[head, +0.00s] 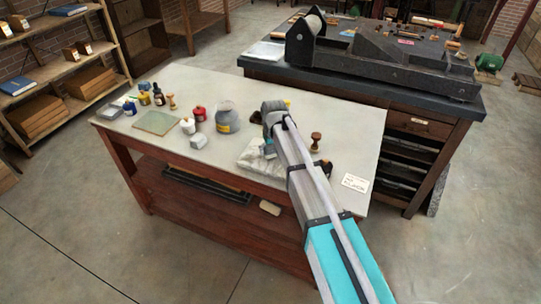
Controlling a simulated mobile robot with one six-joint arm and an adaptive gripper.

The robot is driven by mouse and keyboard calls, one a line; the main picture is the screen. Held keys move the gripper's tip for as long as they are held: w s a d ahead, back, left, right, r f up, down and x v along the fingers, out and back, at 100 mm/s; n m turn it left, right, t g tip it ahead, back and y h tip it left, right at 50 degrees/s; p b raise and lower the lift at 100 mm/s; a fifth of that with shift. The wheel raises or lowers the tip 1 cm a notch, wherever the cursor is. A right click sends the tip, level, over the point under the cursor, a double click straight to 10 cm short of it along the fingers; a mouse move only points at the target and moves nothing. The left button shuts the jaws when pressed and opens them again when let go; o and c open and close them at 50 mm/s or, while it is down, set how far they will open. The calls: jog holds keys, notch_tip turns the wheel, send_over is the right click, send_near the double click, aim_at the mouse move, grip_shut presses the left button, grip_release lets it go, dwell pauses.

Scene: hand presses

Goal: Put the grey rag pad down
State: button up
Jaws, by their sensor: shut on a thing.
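My arm reaches from the lower right over the pale-topped table (345,130). My gripper (268,134) is at its far end, low over the middle of the table and mostly hidden by my own wrist. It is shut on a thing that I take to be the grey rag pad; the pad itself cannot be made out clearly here. A crumpled whitish cloth or bag (252,157) lies at the front edge, just below the gripper. A small light grey block (198,142) lies on the table to its left, apart from it.
A wooden-handled stamp (315,141) and a white card (355,183) are to the right. A dark press (380,60) stands on the bench behind. The back-right tabletop is fairly clear.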

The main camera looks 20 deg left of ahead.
aim_at(273, 149)
jog(key=shift+f, duration=0.55)
jog(key=shift+f+b, duration=0.15)
jog(key=shift+b, duration=0.25)
jog(key=o, duration=0.7)
jog(key=shift+r, duration=0.2)
jog(key=r+p, duration=0.8)
jog(key=s+d+r+p, duration=0.1)
jog(key=r+p, duration=0.3)
dwell(1.0)
jog(key=s+d+m, duration=0.2)
jog(key=d, duration=1)
jog(key=s+d+m, duration=0.2)
jog(key=s+d, duration=0.1)
jog(key=d, duration=0.9)
jog(key=s+d+m, duration=0.1)
jog(key=s+d, duration=0.2)
jog(key=d, duration=0.3)
jog(key=s+d+m, duration=0.1)
jog(key=s+d, duration=0.3)
jog(key=d, duration=0.2)
jog(key=s+d+m+g+h, duration=0.1)
jog(key=s+d+m, duration=0.1)
jog(key=s+d, duration=0.2)
jog(key=shift+d+f, duration=0.1)
jog(key=shift+d, duration=0.95)
